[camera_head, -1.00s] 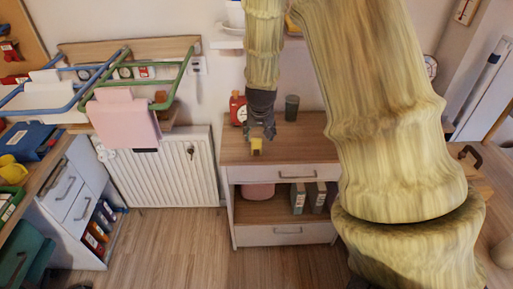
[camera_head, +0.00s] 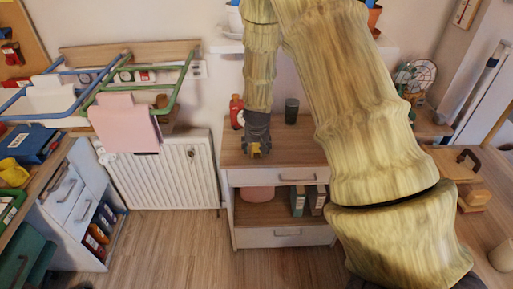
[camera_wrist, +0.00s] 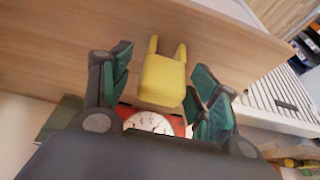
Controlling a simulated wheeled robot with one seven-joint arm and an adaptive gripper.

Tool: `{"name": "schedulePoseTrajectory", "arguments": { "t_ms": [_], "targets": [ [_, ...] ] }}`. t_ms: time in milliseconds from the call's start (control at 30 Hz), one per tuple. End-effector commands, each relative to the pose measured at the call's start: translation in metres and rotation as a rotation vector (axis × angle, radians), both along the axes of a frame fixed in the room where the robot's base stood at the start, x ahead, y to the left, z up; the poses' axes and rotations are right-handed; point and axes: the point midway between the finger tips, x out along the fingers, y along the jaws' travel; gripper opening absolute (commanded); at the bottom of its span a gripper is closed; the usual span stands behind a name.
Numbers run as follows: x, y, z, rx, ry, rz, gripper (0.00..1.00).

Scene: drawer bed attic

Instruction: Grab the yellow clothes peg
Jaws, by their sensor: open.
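The yellow clothes peg (camera_wrist: 162,80) lies on the wooden top of the dresser (camera_head: 292,147), its two prongs pointing up in the wrist view. My gripper (camera_wrist: 158,88) is open, with its green-padded fingers on either side of the peg and gaps showing between pads and peg. In the head view my gripper (camera_head: 256,151) is low over the dresser top, and a bit of the yellow peg (camera_head: 256,148) shows at its fingertips. I cannot tell whether any finger touches the peg.
A red clock (camera_wrist: 150,121) stands close to the gripper; it also shows as a red thing (camera_head: 236,111) in the head view. A dark cup (camera_head: 291,110) stands to the right. A white radiator (camera_head: 172,170) is left of the dresser. The dresser top at right is clear.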

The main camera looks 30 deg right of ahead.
Motion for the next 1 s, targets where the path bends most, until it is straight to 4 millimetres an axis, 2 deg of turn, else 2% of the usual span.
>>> {"name": "schedulePoseTrajectory", "arguments": {
  "t_ms": [200, 467, 600, 700, 1000],
  "targets": [
    [0.0045, -0.0031, -0.0131, -0.001, -0.001, 0.0, 0.61],
    [0.0049, -0.0033, -0.014, -0.001, -0.001, 0.0, 0.61],
    [0.0049, -0.0033, -0.014, -0.001, -0.001, 0.0, 0.35],
    [0.0048, -0.0033, -0.0139, -0.001, -0.001, 0.0, 0.2],
    [0.0048, -0.0033, -0.0135, -0.001, -0.001, 0.0, 0.2]
  ]
}}
